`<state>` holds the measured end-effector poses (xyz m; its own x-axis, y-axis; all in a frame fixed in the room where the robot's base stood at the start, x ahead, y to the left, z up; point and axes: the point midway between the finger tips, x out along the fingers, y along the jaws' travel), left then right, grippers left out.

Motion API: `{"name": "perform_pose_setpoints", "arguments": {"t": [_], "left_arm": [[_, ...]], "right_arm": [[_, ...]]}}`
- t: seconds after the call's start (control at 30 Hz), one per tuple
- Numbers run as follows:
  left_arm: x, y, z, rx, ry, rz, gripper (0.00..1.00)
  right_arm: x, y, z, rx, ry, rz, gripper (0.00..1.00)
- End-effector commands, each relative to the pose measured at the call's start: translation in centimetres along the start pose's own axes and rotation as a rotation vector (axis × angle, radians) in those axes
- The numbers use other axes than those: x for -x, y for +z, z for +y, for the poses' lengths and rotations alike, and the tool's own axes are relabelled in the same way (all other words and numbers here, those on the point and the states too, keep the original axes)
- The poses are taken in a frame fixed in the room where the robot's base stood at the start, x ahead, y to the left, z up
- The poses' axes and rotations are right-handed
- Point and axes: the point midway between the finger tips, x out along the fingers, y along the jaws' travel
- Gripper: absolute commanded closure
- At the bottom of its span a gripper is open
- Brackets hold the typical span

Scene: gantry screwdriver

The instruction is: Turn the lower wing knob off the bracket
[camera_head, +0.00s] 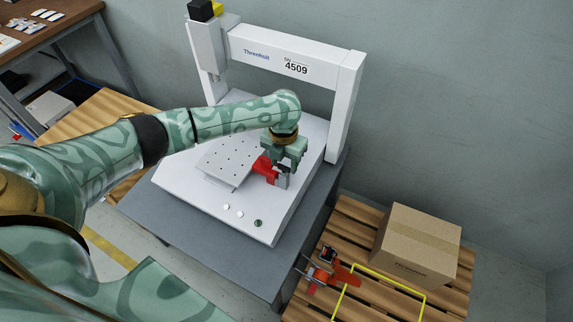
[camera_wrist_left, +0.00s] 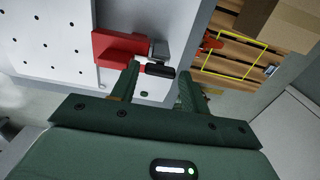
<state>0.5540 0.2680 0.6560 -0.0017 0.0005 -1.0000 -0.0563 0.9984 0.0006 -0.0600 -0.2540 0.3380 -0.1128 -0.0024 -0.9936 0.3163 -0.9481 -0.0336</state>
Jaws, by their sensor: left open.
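The red bracket (camera_head: 263,168) stands on the white machine base, by the right edge of the perforated plate. It also shows in the left wrist view (camera_wrist_left: 118,47), with a grey block (camera_wrist_left: 160,49) at its right end. A dark wing knob (camera_wrist_left: 158,70) sits at the bracket's lower right on a short red piece. My left gripper (camera_head: 283,168) is over the bracket's right side. In the left wrist view its open fingers (camera_wrist_left: 160,78) lie to either side of the knob, the left finger close to it. Contact cannot be told. My right gripper is not in view.
The white gantry (camera_head: 300,70) rises behind the bracket. The perforated plate (camera_head: 228,162) is at its left. Several small round buttons (camera_head: 258,223) line the base's front. A cardboard box (camera_head: 415,245) and a red-black tool (camera_head: 322,270) are on the pallet at right.

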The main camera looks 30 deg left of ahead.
Motion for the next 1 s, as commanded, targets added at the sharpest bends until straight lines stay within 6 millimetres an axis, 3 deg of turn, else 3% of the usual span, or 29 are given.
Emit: {"name": "perform_pose_setpoints", "arguments": {"t": [0.37, 0.5, 1.0], "left_arm": [[-0.7, 0.0, 0.0, 0.001, -0.001, -0.001, 0.55], [-0.7, 0.0, 0.0, 0.001, -0.001, -0.001, 0.87], [-0.4, 0.0, -0.1, 0.107, 0.0, -0.001, 0.86]], "right_arm": [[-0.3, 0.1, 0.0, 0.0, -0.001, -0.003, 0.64], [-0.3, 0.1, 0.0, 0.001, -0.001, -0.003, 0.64], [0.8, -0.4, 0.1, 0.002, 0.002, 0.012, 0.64]]}}
